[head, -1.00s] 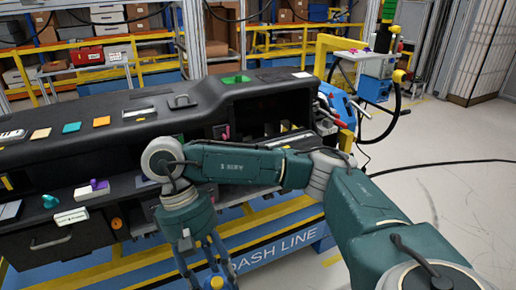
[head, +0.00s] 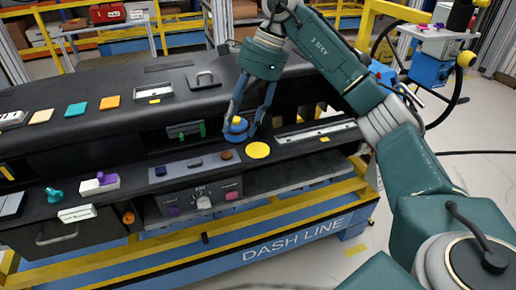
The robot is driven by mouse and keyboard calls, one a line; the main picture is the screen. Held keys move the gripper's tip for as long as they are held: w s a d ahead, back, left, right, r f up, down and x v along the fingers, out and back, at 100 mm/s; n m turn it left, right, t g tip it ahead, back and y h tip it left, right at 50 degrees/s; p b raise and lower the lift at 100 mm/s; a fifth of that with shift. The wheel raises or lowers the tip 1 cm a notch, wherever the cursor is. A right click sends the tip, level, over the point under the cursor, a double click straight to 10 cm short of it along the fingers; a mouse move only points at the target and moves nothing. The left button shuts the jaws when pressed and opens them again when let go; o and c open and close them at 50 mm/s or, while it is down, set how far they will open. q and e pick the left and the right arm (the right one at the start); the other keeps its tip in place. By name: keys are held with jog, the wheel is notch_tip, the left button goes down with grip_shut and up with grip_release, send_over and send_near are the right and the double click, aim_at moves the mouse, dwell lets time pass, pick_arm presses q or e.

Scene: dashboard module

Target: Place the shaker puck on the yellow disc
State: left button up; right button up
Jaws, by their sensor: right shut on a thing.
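The shaker puck (head: 236,132) is blue with a yellow top. My right gripper (head: 238,128) points down and is shut on it, with one finger on each side. The puck is just left of and behind the yellow disc (head: 258,150), a flat round spot on the dashboard's lower ledge. I cannot tell whether the puck touches the surface under it. The disc is in full view and bare. My left gripper is not in view.
Left of the disc, a grey strip (head: 196,166) holds dark pieces and a brown round knob (head: 226,155). A control panel (head: 201,198) with a white knob sits below. A long slotted rail (head: 314,133) lies to the right. The dashboard top (head: 100,80) overhangs behind.

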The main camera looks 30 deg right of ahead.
jog(key=w+d+r+m+t+h, duration=0.1)
jog(key=w+d+r+m+t, duration=0.1)
jog(key=d+r+m, duration=0.3)
jog(key=m+t+h+p, duration=0.1)
jog(key=m+h+p, duration=0.15)
jog(key=m, duration=0.35)
send_over(260, 151)
jog(key=shift+y, duration=0.35)
notch_tip(260, 151, down, 16)
jog(key=shift+r+p, duration=0.2)
jog(key=shift+p, duration=0.1)
jog(key=shift+f, duration=0.5)
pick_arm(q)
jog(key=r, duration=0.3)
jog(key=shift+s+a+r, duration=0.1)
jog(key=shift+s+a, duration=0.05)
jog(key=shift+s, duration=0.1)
